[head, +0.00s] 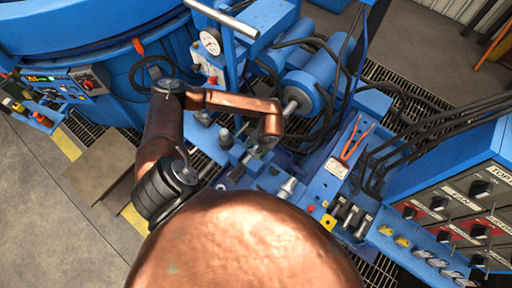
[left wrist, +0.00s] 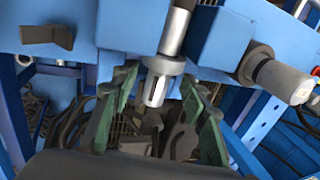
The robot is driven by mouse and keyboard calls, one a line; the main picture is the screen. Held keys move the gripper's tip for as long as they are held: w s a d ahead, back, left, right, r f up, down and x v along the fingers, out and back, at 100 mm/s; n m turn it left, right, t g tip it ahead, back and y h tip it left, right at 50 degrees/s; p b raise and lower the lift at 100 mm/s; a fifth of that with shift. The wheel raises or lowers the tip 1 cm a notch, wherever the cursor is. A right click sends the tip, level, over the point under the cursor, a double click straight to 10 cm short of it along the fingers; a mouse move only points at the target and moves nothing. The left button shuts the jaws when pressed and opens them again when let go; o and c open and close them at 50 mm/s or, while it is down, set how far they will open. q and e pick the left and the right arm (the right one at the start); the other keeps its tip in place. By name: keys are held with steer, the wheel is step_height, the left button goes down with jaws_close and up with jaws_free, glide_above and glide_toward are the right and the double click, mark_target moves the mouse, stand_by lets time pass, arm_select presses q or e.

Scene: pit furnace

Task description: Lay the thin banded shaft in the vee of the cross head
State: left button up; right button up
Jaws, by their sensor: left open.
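My left gripper (head: 250,160) reaches over the blue machine bench in the head view, small and partly hidden by its wrist. In the left wrist view the left gripper (left wrist: 157,112) is open, with its two green finger pads apart. A silver shaft (left wrist: 175,30) with a wider collar and a narrower end comes down from the top, its end between the open fingers. No pad visibly touches it. I cannot tell whether this is the thin banded shaft. A blue block (left wrist: 125,32) lies beside and behind it; I cannot make out the cross head's vee. My right gripper is out of view.
A silver knob-like part (left wrist: 282,80) stands out right of the fingers, and a dark lever (left wrist: 47,37) sits at upper left. In the head view, a switch panel (head: 455,205), cables (head: 435,125) and orange-handled pliers (head: 355,140) are at right. A gauge (head: 210,42) stands behind.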

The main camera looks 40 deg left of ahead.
arm_select(q)
steer(key=v, duration=1.2)
steer(key=shift+f, duration=0.1)
